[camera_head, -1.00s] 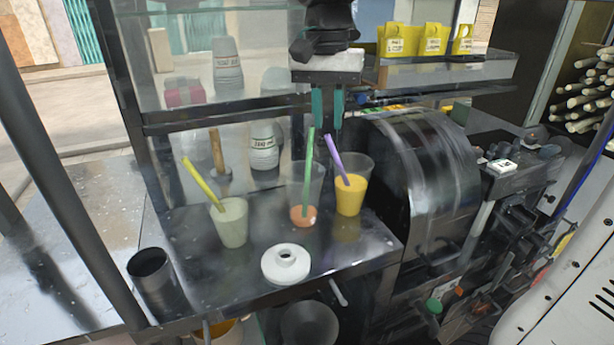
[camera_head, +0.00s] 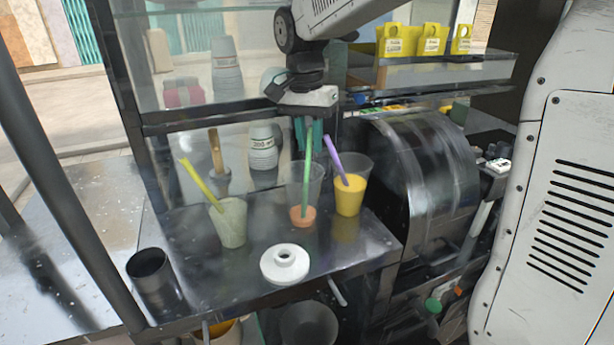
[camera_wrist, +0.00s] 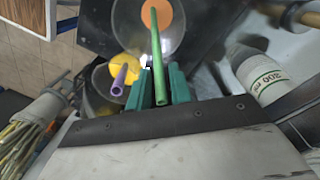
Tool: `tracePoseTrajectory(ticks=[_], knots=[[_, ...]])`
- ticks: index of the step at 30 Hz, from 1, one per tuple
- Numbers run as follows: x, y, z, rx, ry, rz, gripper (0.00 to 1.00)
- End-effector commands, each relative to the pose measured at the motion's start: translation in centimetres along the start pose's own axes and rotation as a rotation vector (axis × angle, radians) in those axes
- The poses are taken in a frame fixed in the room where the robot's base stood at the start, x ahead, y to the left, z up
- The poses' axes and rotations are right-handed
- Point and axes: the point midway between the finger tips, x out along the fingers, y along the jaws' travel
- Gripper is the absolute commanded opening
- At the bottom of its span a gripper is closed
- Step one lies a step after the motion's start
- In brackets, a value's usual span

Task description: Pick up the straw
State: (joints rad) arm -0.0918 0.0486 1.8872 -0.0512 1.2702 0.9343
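The green straw (camera_head: 307,180) stands slightly tilted in a clear cup (camera_head: 318,178) with a little orange content at its bottom. In the wrist view the green straw (camera_wrist: 157,62) runs from the orange bottom up between my two teal fingers. My gripper (camera_head: 309,146) is over this cup, at the straw's upper part. In the wrist view my gripper (camera_wrist: 161,76) looks open, with one finger on each side of the straw. Contact cannot be made out. A purple straw (camera_head: 335,163) leans in a cup of yellow juice (camera_head: 348,200), close on the right. A yellow-green straw (camera_head: 199,183) leans in a pale cup (camera_head: 230,222).
A white ring-shaped piece (camera_head: 285,264) lies on the dark counter (camera_head: 345,252) in front of the cups. A black cup (camera_head: 152,278) stands at the left. The press drum (camera_head: 430,170) is close on the right. Labelled bottles (camera_head: 264,148) stand behind.

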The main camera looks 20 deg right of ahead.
Motion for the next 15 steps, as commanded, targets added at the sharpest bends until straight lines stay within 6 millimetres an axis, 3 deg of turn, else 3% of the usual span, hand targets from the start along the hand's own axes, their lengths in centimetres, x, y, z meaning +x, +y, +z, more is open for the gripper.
tracePoseTrajectory(ticks=[6,9,15], knots=[[0.10,-0.01,0.01,0.000,0.000,0.000,0.21],[0.09,-0.02,0.01,0.000,0.000,0.000,0.00],[0.08,-0.02,0.02,-0.001,0.000,0.000,0.00]])
